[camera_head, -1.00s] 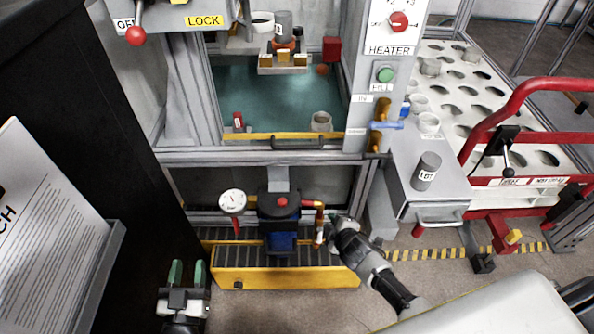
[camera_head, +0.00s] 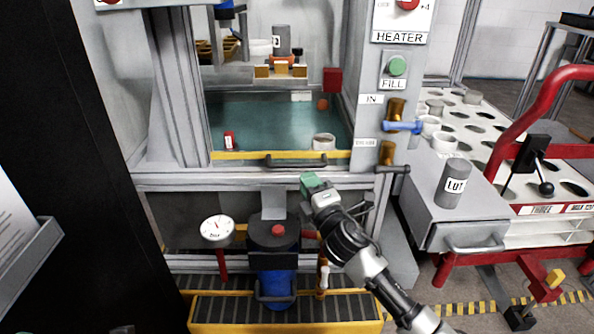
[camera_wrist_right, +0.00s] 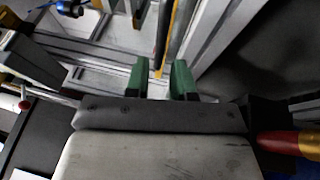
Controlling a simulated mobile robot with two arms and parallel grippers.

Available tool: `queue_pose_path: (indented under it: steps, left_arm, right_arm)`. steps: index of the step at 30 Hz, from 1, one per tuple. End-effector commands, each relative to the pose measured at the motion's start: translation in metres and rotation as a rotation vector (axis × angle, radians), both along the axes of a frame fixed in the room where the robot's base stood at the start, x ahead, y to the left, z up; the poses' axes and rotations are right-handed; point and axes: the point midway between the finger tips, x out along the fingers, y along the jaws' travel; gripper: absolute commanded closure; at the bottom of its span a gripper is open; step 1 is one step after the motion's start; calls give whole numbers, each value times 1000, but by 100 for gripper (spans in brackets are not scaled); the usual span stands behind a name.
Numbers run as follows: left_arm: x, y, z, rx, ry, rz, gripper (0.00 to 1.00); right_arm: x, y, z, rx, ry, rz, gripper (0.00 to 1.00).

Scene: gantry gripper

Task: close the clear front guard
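The clear front guard shows by its yellow bottom edge (camera_head: 230,155) and dark bar handle (camera_head: 296,161), low across the machine's front opening. Its clear panel is hard to make out. My right gripper (camera_head: 311,183), with green fingertips, is just below and slightly right of the handle, apparently apart from it. In the right wrist view my right gripper (camera_wrist_right: 161,80) has its green fingers spread with nothing between the tips. The dark handle (camera_wrist_right: 163,32) and the yellow edge (camera_wrist_right: 159,72) lie beyond, roughly in line with the gap. My left gripper is out of view.
Below the opening are a pressure gauge (camera_head: 217,230) and a blue pump-like unit (camera_head: 276,288). Right of the opening, brass and blue valves (camera_head: 398,126) stick out. A grey "LOT" cylinder (camera_head: 454,183) stands on the side shelf. A red-railed cart (camera_head: 541,95) is far right.

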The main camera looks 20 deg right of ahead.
Motion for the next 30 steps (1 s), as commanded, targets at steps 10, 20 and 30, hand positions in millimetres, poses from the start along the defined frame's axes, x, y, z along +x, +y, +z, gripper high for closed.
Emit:
queue_pose_path:
  steps: [10,20,30]
  left_arm:
    - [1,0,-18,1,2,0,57]
    - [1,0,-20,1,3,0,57]
    - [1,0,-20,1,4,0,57]
  right_arm:
    - [58,7,8,2,0,-1,76]
    - [69,8,11,2,2,-1,76]
    - [69,8,11,2,2,-1,100]
